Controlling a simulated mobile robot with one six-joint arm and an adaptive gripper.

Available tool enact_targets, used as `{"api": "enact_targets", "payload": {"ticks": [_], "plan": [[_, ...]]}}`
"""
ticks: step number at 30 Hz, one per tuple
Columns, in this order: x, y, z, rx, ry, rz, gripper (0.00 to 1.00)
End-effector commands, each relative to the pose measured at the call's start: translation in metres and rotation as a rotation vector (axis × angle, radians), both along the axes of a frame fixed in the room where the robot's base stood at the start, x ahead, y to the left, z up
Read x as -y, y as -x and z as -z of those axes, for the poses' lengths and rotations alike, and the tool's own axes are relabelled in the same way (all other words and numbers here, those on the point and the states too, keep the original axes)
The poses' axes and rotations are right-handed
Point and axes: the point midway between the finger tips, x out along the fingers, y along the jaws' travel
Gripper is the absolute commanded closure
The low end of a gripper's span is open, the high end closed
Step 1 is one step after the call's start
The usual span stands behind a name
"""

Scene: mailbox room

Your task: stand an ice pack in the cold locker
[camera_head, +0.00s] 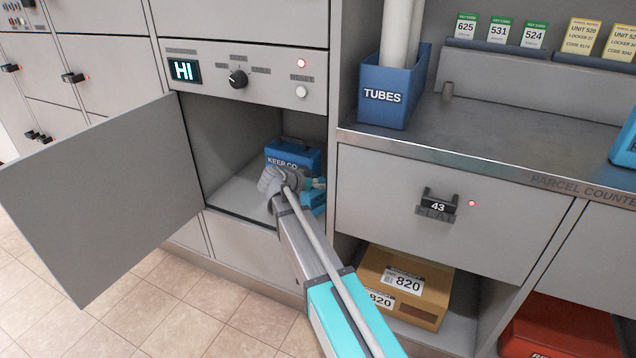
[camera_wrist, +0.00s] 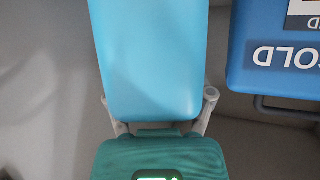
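The cold locker (camera_head: 240,125) stands open, with its grey door (camera_head: 105,200) swung out to the left. My gripper (camera_head: 292,181) is inside it, near the floor in front of a blue box marked KEEP COLD (camera_head: 292,157). A light blue ice pack (camera_wrist: 148,55) fills the space ahead of my gripper in the wrist view. My fingers (camera_wrist: 158,108) lie at its two sides and look shut on it; their tips are partly hidden. In the head view the ice pack (camera_head: 313,203) shows only partly, right of my gripper. Whether it touches the locker floor is unclear.
The KEEP COLD box also shows at the right of the wrist view (camera_wrist: 280,50), close beside the ice pack. The locker floor (camera_head: 235,195) is clear on the left. A panel reading HI (camera_head: 184,71) with a knob (camera_head: 238,78) is above the opening.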

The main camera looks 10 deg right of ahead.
Motion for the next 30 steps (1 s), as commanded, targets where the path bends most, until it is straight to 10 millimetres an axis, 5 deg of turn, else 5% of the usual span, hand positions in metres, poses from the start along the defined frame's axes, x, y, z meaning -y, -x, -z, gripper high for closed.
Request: {"api": "enact_targets", "payload": {"ticks": [3, 20, 30], "plan": [[0.000, 0.000, 0.000, 0.000, 0.000, 0.000, 0.06], [0.001, 0.000, -0.004, 0.000, 0.000, 0.001, 0.06], [-0.031, 0.019, -0.023, 0.000, 0.000, -0.002, 0.06]]}}
